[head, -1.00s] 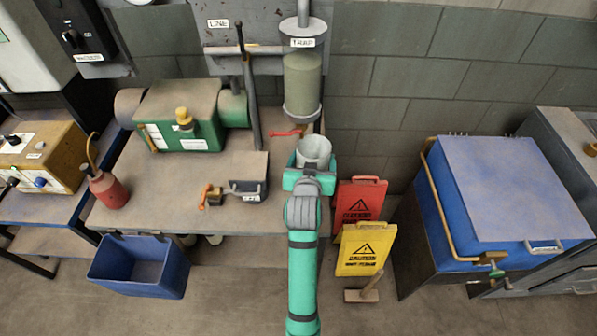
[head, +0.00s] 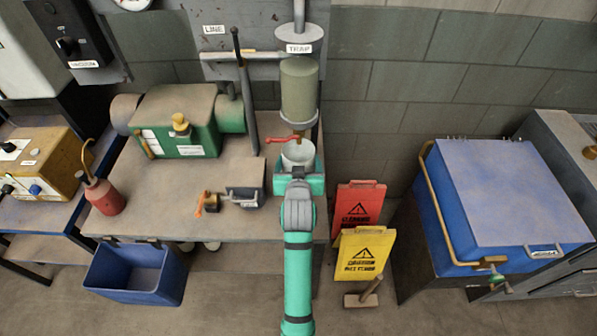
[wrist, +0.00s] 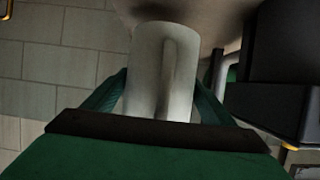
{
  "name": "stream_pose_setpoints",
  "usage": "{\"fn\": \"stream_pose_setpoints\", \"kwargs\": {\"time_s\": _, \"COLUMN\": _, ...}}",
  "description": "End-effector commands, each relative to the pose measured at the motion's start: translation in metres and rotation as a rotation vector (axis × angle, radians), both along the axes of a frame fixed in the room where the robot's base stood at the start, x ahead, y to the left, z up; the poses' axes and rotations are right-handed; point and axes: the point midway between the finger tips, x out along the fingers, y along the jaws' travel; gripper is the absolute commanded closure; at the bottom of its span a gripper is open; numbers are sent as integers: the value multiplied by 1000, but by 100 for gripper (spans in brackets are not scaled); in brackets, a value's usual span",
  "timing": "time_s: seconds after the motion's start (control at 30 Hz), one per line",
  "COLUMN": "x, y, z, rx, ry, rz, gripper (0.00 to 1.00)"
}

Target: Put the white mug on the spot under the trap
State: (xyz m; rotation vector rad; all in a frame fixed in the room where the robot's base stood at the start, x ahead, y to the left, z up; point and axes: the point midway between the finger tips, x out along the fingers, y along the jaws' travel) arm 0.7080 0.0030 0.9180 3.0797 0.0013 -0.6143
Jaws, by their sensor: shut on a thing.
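The white mug (head: 297,155) is between the fingers of my gripper (head: 298,172), which is shut on it. The mug is upright, just below and in front of the trap (head: 299,90), a greenish cylinder on the wall with a red-handled valve (head: 283,139) under it. In the wrist view the mug (wrist: 162,70) fills the middle, with a green finger on each side. Whether the mug's base touches the bench (head: 160,215) is hidden by my gripper. The spot under the trap is not visible.
A black vise-like block (head: 246,197) with an orange handle lies left of my gripper. A tall dark lever (head: 247,95) stands behind it. Red (head: 357,203) and yellow (head: 364,255) caution signs stand right of the bench. A green pump (head: 180,120) and red oil can (head: 104,195) sit further left.

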Motion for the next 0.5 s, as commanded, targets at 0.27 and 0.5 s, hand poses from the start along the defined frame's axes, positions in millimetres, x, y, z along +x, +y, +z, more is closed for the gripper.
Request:
{"fn": "stream_pose_setpoints", "kwargs": {"time_s": 0.27, "x": 0, "y": -1, "z": -32, "rx": 0, "ry": 2, "rz": -2, "gripper": 47}}
{"fn": "stream_pose_setpoints", "kwargs": {"time_s": 0.5, "x": 0, "y": -1, "z": -40, "rx": 1, "ry": -2, "rz": -1, "gripper": 47}}
